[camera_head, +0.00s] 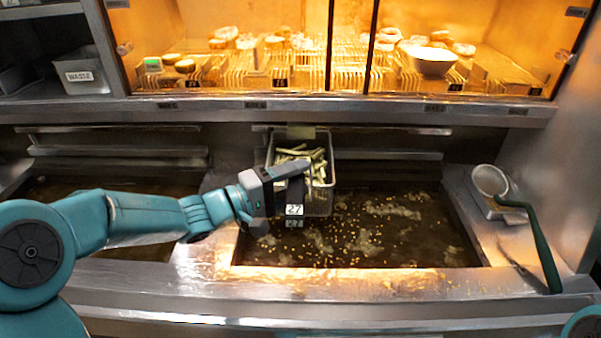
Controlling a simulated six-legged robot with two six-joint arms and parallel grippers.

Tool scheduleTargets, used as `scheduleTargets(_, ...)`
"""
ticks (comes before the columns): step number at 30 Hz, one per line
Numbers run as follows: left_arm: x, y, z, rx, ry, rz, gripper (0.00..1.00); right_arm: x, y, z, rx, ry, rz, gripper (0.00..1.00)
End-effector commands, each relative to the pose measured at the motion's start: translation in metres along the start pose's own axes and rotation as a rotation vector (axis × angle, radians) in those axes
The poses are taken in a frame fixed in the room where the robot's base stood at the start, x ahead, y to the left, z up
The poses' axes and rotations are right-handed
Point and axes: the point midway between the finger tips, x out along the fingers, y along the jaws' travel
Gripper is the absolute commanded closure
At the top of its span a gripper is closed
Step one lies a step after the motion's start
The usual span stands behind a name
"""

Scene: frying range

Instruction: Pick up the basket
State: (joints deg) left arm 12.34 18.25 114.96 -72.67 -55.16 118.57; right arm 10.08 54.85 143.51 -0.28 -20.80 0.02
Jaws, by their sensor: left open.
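The basket (319,198) is a metal wire basket with pale fries in it. It hangs at the back of the fryer, over the left end of the right-hand oil vat (390,235). My left gripper (290,185) reaches in from the left and is open at the basket's front left side. Its dark fingers overlap part of the basket's front and left wall. A small tag reading 27 shows just below the fingers. I cannot tell whether the fingers touch the basket. My right gripper is not in view.
A second oil vat (160,187) lies to the left, partly behind my left arm. A skimmer with a green handle (535,240) rests on the right ledge. A lit warming cabinet (345,50) with food stands above the back. A grey bin labelled WASTE (80,75) is at upper left.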

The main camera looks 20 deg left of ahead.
Motion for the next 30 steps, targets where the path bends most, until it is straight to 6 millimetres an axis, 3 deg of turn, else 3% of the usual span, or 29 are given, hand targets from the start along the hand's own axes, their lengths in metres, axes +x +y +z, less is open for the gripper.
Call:
scheduleTargets(3,0.0102,0.0002,-0.0003,0.001,-0.001,0.0,0.45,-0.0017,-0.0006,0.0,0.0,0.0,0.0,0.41)
scheduleTargets(10,0.0106,-0.0003,-0.0006,0.0,0.0,0.0,0.48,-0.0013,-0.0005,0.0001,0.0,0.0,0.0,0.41)
scheduleTargets(15,0.0104,-0.0004,-0.0006,0.0,0.0,0.0,1.0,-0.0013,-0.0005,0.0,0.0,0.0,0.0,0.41)
scheduleTargets(30,0.01,-0.0002,-0.0008,0.0,0.001,0.0,1.0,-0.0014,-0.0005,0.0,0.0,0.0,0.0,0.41)
